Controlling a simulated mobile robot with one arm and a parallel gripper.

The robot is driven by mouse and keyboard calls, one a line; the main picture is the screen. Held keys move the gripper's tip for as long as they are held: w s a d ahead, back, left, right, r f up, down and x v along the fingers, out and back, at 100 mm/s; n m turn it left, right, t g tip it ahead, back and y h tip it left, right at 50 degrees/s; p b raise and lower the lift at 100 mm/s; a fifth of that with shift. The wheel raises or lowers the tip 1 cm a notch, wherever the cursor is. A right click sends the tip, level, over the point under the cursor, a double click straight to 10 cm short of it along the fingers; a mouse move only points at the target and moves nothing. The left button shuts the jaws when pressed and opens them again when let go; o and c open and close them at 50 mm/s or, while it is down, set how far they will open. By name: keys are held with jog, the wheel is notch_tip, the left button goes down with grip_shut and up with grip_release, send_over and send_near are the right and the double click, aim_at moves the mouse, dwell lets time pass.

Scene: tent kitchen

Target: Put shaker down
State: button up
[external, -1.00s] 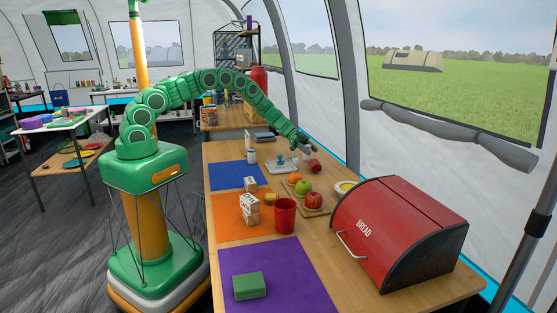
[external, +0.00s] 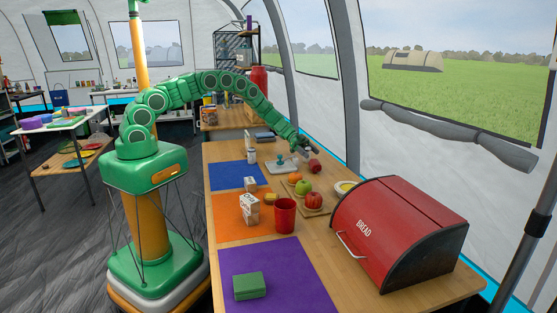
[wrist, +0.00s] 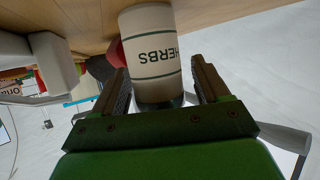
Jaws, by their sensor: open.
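The shaker (wrist: 153,48) is a white cylinder with green bands and the word HERBS, seen inverted in the wrist view. It has a shiny end near my gripper, and its far end is by the wooden table top. My gripper (wrist: 162,82) is open, with one finger on each side of the shaker; a small gap shows on the right. Whether the left finger touches it is unclear. In the external view my gripper (external: 308,148) is low over the far side of the table, and the shaker is small and mostly hidden there.
A red object (external: 315,166) lies right beside my gripper. A grey board (external: 281,165) is to the left, and a board with fruit (external: 304,188) is nearer. The red bread box (external: 400,235) and red cup (external: 285,215) stand closer. The blue mat (external: 232,177) has free room.

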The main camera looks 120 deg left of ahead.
jog(key=v, duration=1.2)
jog(key=shift+r, duration=0.2)
